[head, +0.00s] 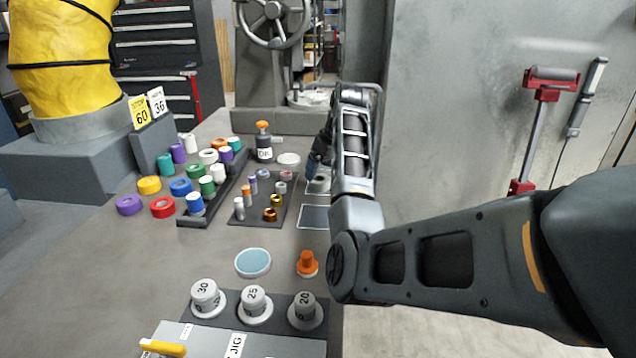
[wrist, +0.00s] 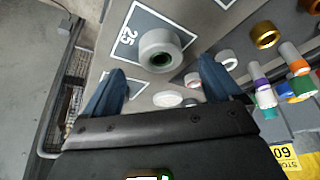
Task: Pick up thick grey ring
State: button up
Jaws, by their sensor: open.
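A thick pale grey ring (wrist: 176,40) sits on a white-outlined square marked 25 in the wrist view, with a dark green centre showing through its hole. In the head view the ring (head: 318,184) is partly hidden behind my arm. My gripper (wrist: 162,66) is open, its two blue fingers spread to the left and right below the ring in the picture. Nothing is between the fingers; the ring appears just beyond their tips. In the head view my gripper (head: 316,164) is mostly hidden by the arm, above the outlined squares.
A dark tray (head: 268,215) with small pegs and rings stands left of the squares. A bottle with an orange cap (head: 264,145) and a white disc (head: 288,159) are behind. Coloured rolls fill the left. A jig (head: 245,335) with numbered posts is in front.

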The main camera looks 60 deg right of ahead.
aim_at(321, 176)
jog(key=shift+p+x, duration=0.3)
jog(key=shift+x, duration=2)
jog(key=shift+c, duration=0.4)
jog(key=shift+w+r, duration=0.1)
jog(key=c, duration=1.2)
